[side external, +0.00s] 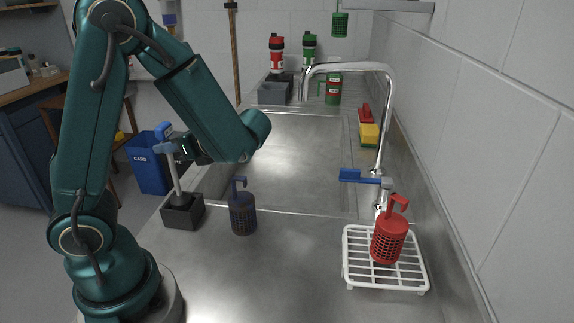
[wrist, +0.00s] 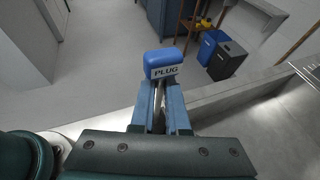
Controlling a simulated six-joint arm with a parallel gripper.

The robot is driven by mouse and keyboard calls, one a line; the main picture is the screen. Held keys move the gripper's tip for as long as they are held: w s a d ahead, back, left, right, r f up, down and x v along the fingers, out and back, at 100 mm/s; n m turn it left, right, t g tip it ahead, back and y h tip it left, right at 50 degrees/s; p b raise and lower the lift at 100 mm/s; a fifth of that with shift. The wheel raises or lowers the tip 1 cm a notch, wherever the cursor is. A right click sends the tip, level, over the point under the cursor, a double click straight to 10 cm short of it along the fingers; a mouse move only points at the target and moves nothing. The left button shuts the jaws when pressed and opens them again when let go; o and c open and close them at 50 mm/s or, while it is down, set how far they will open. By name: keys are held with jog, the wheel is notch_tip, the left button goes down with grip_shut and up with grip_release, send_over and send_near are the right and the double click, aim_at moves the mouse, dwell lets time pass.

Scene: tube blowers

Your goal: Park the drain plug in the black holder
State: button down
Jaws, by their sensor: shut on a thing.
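The drain plug has a blue cap (wrist: 162,64) marked PLUG and a grey stem; it also shows in the side external view (side external: 174,173). My gripper (side external: 176,147) is shut on the stem just under the cap, and the wrist view shows its two fingers (wrist: 161,100) on either side of it. The black holder (side external: 181,212) is a square block on the steel counter at the left. The stem leans slightly and its lower end reaches the holder's top opening; how deep it sits is hidden. The holder is not visible in the wrist view.
A dark blue mesh basket (side external: 242,213) stands close to the right of the holder. A white rack (side external: 354,262) with a red mesh basket (side external: 388,240) is at the right. The sink (side external: 285,160) and tap (side external: 386,120) lie behind. A blue bin (side external: 146,168) stands on the floor beyond the counter's left edge.

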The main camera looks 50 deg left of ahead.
jog(key=shift+f, duration=0.4)
jog(key=c, duration=0.9)
grip_release()
